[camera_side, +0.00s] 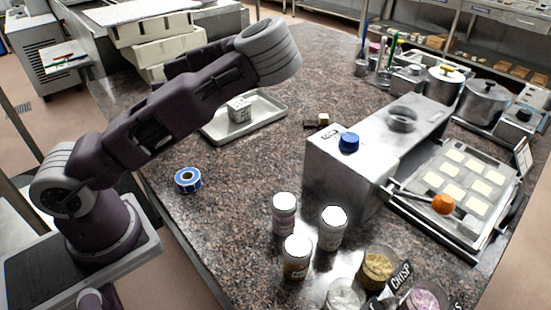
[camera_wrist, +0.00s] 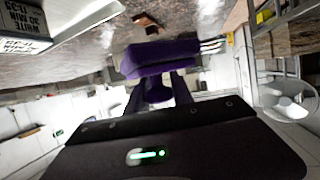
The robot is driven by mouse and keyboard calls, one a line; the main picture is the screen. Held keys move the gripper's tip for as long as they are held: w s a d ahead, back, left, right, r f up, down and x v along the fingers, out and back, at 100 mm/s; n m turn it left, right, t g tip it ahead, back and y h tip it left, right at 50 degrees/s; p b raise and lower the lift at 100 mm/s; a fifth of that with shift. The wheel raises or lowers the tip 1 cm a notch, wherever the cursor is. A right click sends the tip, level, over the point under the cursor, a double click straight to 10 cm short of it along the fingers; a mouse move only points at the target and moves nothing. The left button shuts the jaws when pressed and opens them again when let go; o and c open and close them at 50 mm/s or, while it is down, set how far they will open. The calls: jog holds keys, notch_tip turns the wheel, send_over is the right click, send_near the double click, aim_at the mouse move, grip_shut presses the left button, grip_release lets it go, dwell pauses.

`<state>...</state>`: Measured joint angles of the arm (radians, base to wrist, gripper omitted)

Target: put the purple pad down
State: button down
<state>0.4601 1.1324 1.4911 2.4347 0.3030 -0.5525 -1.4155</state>
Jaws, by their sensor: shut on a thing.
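The purple pad (camera_wrist: 160,57) is a thick, soft-edged block in the middle of the wrist view. My gripper (camera_wrist: 158,78) is shut on it, with one dark finger on each side below it. The pad's underside and its distance from the counter cannot be told. In the side view, neither the pad nor my fingers can be made out; my arm hides that area.
Lidded jars (camera_side: 297,257) stand in front.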

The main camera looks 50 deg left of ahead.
jog(key=w+d+f+m+t+h, duration=0.1)
jog(key=w+d+m+t+h, duration=0.6)
jog(key=w+d+m+t, duration=0.4)
jog(key=w+d+r+m+g+h, duration=0.1)
jog(key=w+d+r+m+h, duration=0.1)
jog(key=d+r+m+h, duration=0.5)
jog(key=w+d+r+h, duration=0.3)
jog(key=d+r+h, duration=0.1)
jog(key=d, duration=0.6)
jog(key=shift+m, duration=0.3)
jog(key=f, duration=2.1)
jog(key=shift+s+d, duration=0.3)
jog(key=shift+d, duration=0.1)
jog(key=shift+r, duration=0.1)
jog(key=c, duration=1.1)
grip_release()
